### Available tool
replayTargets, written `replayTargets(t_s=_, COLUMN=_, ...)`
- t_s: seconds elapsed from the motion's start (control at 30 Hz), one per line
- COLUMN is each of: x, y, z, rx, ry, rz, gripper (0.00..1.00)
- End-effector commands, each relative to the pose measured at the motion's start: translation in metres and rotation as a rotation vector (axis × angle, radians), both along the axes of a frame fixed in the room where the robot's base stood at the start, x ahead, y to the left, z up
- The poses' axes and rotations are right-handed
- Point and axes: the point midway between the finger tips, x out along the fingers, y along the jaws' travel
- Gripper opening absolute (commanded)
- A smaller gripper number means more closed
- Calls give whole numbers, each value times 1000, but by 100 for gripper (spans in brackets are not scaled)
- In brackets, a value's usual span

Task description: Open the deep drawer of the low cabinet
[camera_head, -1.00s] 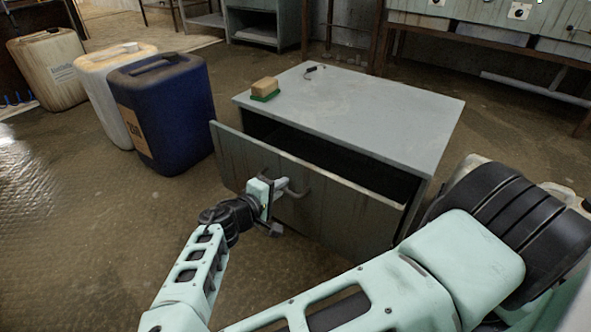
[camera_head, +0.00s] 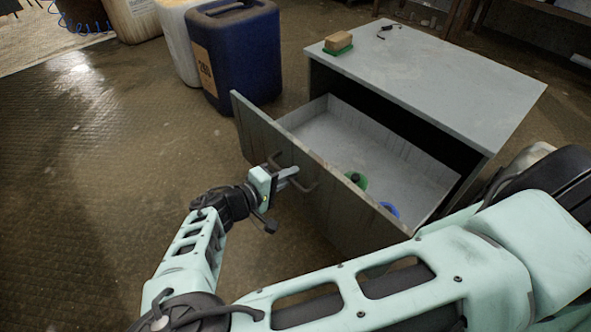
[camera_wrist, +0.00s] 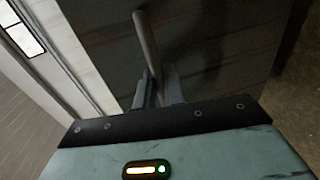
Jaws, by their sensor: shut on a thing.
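The low cabinet (camera_head: 440,85) is grey, and its deep drawer (camera_head: 335,140) is pulled well out, with its pale inside in view. The drawer front (camera_head: 340,200) faces my arm. A green round thing (camera_head: 357,181) and a blue one (camera_head: 390,210) lie inside near the front, partly hidden by it. My gripper (camera_head: 290,175) is shut on the dark bar handle (camera_head: 304,181) of the drawer front. In the wrist view the handle (camera_wrist: 148,45) runs between my two fingers (camera_wrist: 158,88).
A tan and green block (camera_head: 338,42) and a small dark item (camera_head: 386,30) lie on the cabinet top. A blue canister (camera_head: 240,60) and a white one (camera_head: 178,35) stand behind left of the drawer. The floor (camera_head: 120,180) at left is clear.

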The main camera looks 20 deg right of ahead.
Motion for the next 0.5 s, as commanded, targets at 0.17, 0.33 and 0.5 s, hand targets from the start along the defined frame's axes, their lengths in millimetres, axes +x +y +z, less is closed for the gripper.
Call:
replayTargets(t_s=0.17, x=0, y=2, z=0, rx=1, ry=-1, rz=1, gripper=0)
replayTargets(t_s=0.33, x=0, y=2, z=0, rx=2, ry=0, rz=1, gripper=0)
replayTargets(t_s=0.5, x=0, y=2, z=0, rx=2, ry=0, rz=1, gripper=28)
